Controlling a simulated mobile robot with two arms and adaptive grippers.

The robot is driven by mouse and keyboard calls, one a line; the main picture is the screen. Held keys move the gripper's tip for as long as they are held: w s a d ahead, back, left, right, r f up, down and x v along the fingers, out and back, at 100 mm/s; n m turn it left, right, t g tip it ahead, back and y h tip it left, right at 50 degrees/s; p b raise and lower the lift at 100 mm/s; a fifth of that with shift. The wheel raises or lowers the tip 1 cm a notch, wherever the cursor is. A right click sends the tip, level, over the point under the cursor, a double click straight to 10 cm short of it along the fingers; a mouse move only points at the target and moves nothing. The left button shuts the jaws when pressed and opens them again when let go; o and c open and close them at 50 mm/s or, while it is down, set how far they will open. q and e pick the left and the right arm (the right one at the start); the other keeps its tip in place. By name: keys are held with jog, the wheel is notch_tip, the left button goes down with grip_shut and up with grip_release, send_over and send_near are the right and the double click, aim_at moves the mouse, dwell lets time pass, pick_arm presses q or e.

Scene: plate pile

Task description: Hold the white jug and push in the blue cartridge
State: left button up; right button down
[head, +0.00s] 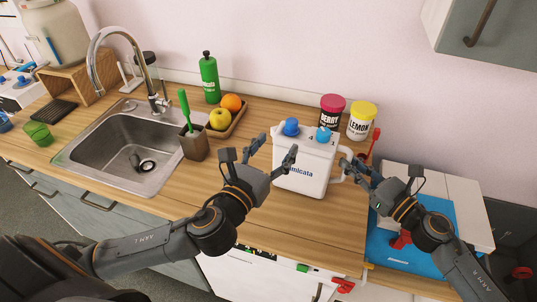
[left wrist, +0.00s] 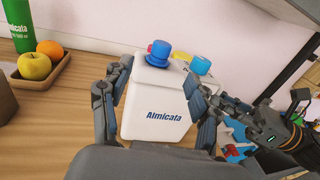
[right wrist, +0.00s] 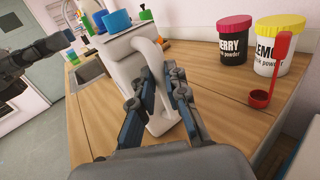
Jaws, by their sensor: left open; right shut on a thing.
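The white jug (head: 303,180) with "Almicata" lettering stands upright on the wooden counter. Two blue parts sit on its top: a darker stepped one (left wrist: 158,54) on the left and a lighter one (left wrist: 201,65) on the right. I cannot tell for certain which is the cartridge. Both stick up above the lid. My right gripper (head: 349,170) is shut on the jug's handle (right wrist: 152,55), at the jug's right side. My left gripper (head: 271,148) is open and empty in front of the jug's left side, its fingers spread toward the jug's body.
Behind the jug stand a pink-lidded berry tub (head: 331,110) and a yellow-lidded lemon tub (head: 361,121), with a red scoop (right wrist: 270,75) beside them. A fruit tray (head: 237,122), brush holder (head: 194,146) and sink (head: 130,150) lie left.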

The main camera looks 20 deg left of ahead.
pick_arm(q)
jog(key=shift+s+a, duration=0.1)
jog(key=shift+s, duration=1.4)
pick_arm(e)
jog(key=c, duration=1.3)
grip_release()
